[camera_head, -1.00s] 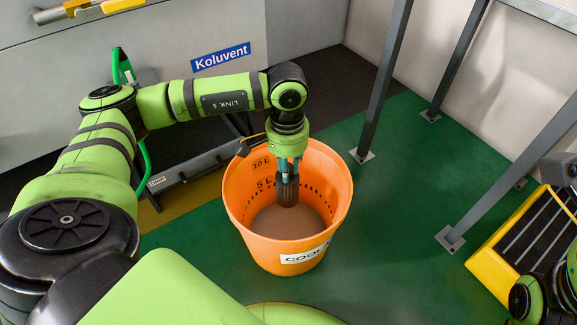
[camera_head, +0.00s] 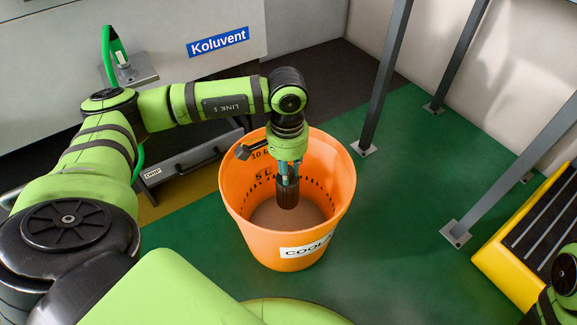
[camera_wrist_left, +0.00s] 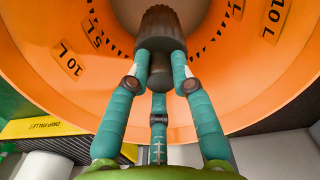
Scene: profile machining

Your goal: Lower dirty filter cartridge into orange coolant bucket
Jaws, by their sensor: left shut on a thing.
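The orange coolant bucket (camera_head: 237,211) stands on the green floor in the middle of the head view. Its wall carries litre marks, and brownish content shows at its bottom. My left gripper (camera_head: 287,181) points down inside the bucket's rim. It is shut on the dark, ribbed filter cartridge (camera_head: 287,196), which hangs upright inside the bucket. In the left wrist view, the teal fingers of my left gripper (camera_wrist_left: 159,70) close around the near end of the cartridge (camera_wrist_left: 160,30), and the bucket wall (camera_wrist_left: 60,70) surrounds it. I cannot tell whether the cartridge touches the content. My right gripper is not in view.
A grey machine with a Koluvent sign (camera_head: 218,42) and a drawer (camera_head: 185,166) stands behind at left. Grey frame legs (camera_head: 383,75) rise behind and right of the bucket. A yellow-edged slatted platform (camera_head: 507,270) lies at the right. Green floor between is clear.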

